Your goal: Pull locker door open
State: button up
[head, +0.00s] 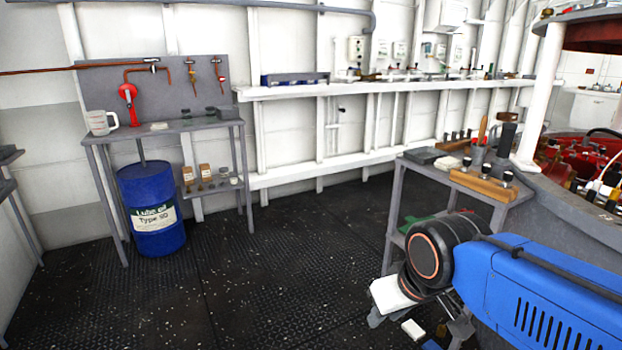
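No locker door can be made out in the head view. My blue arm (545,295) reaches in from the lower right and ends in a black joint with an orange ring. Grey and white parts show below that joint, at the bottom edge of the picture. My gripper's fingers cannot be told apart there, so I cannot see whether it is open or shut, or whether it holds anything.
A grey workbench (180,126) with a mug (101,122) stands at the left, a blue oil drum (151,215) beneath it. A tool table (450,180) stands close by my arm at the right. The dark floor (260,270) between them is clear.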

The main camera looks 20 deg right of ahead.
aim_at(588, 111)
jog(key=i+l, duration=0.1)
jog(key=i, duration=0.75)
jog(key=i+l, duration=0.15)
jog(key=i, duration=0.75)
jog(key=i+j, duration=0.15)
jog(key=i, duration=1.5)
jog(key=i+l+z, duration=0.15)
jog(key=i+z, duration=0.65)
jog(key=i+j+z, duration=0.1)
jog(key=i+z, duration=0.35)
jog(key=i+j+z, duration=0.2)
jog(key=i+z, duration=0.2)
jog(key=i+l+z, duration=0.15)
jog(key=i+z, duration=0.3)
jog(key=i, duration=0.35)
jog(key=i+j+z, duration=0.1)
jog(key=i+z, duration=0.3)
jog(key=i, duration=0.45)
jog(key=i+z, duration=0.15)
jog(key=i, duration=6.55)
